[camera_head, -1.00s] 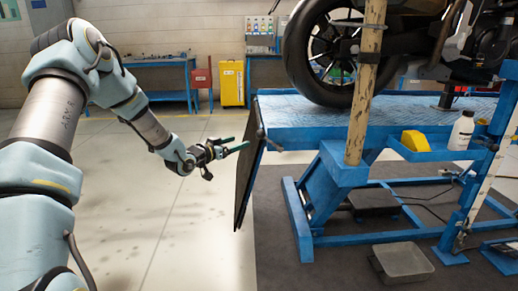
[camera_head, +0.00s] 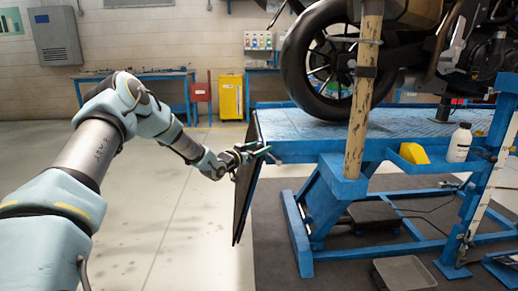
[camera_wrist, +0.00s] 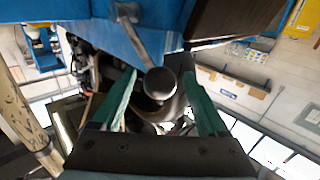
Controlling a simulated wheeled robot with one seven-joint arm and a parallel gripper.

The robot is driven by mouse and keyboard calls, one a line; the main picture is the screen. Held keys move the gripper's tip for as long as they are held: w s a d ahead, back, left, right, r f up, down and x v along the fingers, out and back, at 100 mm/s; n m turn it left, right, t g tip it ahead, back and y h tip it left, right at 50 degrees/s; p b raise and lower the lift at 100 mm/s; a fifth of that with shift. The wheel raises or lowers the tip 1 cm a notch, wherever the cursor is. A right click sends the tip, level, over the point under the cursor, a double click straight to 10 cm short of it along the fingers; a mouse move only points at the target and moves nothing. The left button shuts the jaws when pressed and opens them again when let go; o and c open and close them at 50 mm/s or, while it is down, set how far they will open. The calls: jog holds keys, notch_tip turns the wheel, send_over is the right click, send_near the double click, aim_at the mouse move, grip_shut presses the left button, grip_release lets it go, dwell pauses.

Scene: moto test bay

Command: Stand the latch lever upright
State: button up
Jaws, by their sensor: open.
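The latch lever (camera_wrist: 160,84) is a grey metal bar with a round knob, at the end of the blue lift table. In the wrist view its knob lies between my two green fingers, with a gap on each side. Its bar (camera_wrist: 135,38) runs up and left from the knob to the blue table. In the head view the lever (camera_head: 277,160) is small and partly hidden by my gripper, pointing down and right, tilted. My gripper (camera_head: 262,150) is open around the knob at the table's left end. Whether a finger touches the lever cannot be told.
A dark hanging flap (camera_head: 243,200) is at the end of the blue lift table (camera_head: 300,125), close to my gripper. A motorcycle (camera_head: 325,60) stands on the table. A wooden post (camera_head: 361,110) rises in front. The floor at left is open.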

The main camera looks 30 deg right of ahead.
jog(key=shift+c, duration=0.3)
grip_shut()
dwell(0.4)
dwell(0.7)
